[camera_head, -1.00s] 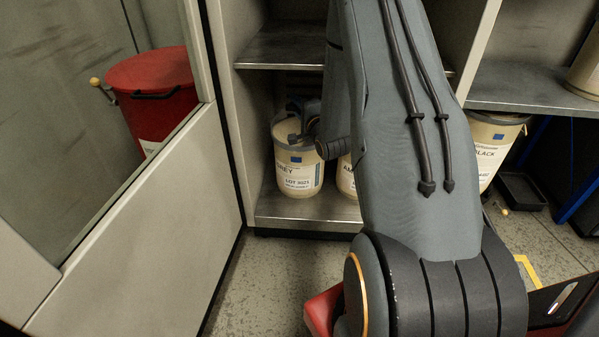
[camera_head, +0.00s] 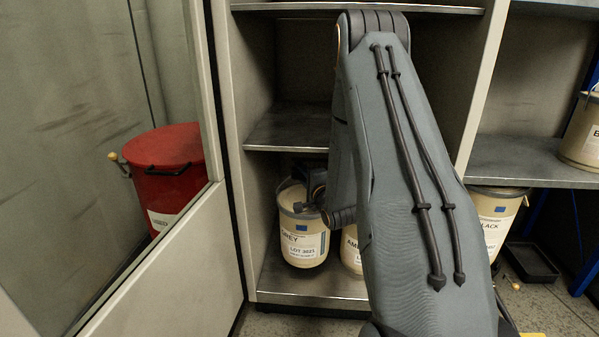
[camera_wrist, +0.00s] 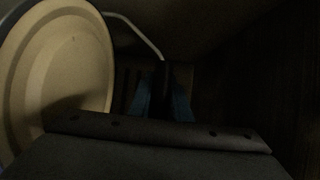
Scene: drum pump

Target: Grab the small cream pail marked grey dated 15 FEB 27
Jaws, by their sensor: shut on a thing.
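A cream pail marked GREY (camera_head: 302,243) with LOT 3021 on its label stands upright in the lower cabinet bay. Its small date line is too small to read. My gripper (camera_head: 306,203) is at the pail's upper right side, partly hidden by my arm. In the wrist view, the pail's round pale lid (camera_wrist: 62,75) fills the left. A thin pale wire handle curves from it to my blue gripper fingers (camera_wrist: 164,88), which are shut on it. I cannot tell whether the pail's base touches the shelf.
A second cream pail (camera_head: 350,252), its label partly hidden by my arm, stands close on the right. A metal shelf (camera_head: 285,128) is above. A pail marked BLACK (camera_head: 495,215) is further right.

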